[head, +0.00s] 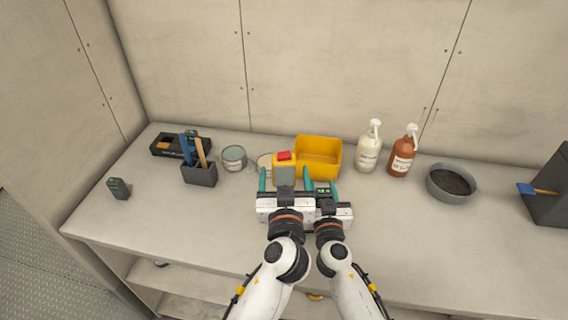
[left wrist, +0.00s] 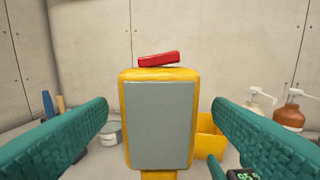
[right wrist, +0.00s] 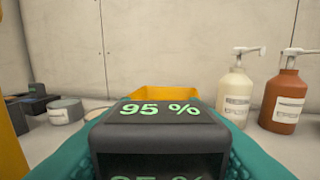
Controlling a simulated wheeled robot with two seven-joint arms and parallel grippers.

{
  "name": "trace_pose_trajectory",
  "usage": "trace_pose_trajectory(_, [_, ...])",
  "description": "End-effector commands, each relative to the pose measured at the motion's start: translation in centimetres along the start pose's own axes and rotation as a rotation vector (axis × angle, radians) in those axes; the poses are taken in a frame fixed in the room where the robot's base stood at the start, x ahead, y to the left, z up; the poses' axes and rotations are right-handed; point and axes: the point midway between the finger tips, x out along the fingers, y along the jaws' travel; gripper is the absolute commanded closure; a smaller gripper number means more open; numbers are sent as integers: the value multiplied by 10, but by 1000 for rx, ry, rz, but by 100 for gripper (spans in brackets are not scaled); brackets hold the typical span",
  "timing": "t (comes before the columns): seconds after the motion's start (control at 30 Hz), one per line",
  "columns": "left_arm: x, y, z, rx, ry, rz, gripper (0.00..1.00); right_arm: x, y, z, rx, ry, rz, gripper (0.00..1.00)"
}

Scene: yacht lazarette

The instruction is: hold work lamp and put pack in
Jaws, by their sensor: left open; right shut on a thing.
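The work lamp (head: 285,172) is yellow with a grey front panel and a red piece on top. It stands upright on the bench and fills the middle of the left wrist view (left wrist: 160,120). My left gripper (head: 284,180) is open, its teal fingers on either side of the lamp with gaps between. My right gripper (head: 321,184) is shut on a black pack (right wrist: 160,125) whose green display reads 95 %. The pack is just right of the lamp, apart from it. The lamp's pack opening is not visible.
A yellow bin (head: 318,157) stands behind the grippers. White (head: 368,152) and brown (head: 402,156) bottles and a grey bowl (head: 451,184) are to the right. A can (head: 234,158), tool holder (head: 200,175), black tray (head: 166,146) and small dark block (head: 118,188) are to the left.

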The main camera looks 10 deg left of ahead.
Motion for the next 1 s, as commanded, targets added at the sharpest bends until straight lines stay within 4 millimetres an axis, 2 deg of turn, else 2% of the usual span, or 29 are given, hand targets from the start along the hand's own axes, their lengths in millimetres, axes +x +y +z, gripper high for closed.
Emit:
trace_pose_trajectory(0.1, [22, 1, 1, 3, -2, 1, 25, 0, 0, 1, 0, -1, 0, 87])
trace_pose_trajectory(0.3, [44, 0, 0, 3, -1, 0, 25, 0, 0, 1, 0, -1, 0, 87])
trace_pose_trajectory(0.7, [50, 1, 0, 2, 1, 1, 25, 0, 0, 0, 0, -1, 0, 87])
trace_pose_trajectory(1.0, [50, 1, 0, 2, 0, 1, 75, 0, 0, 0, 0, -1, 0, 87])
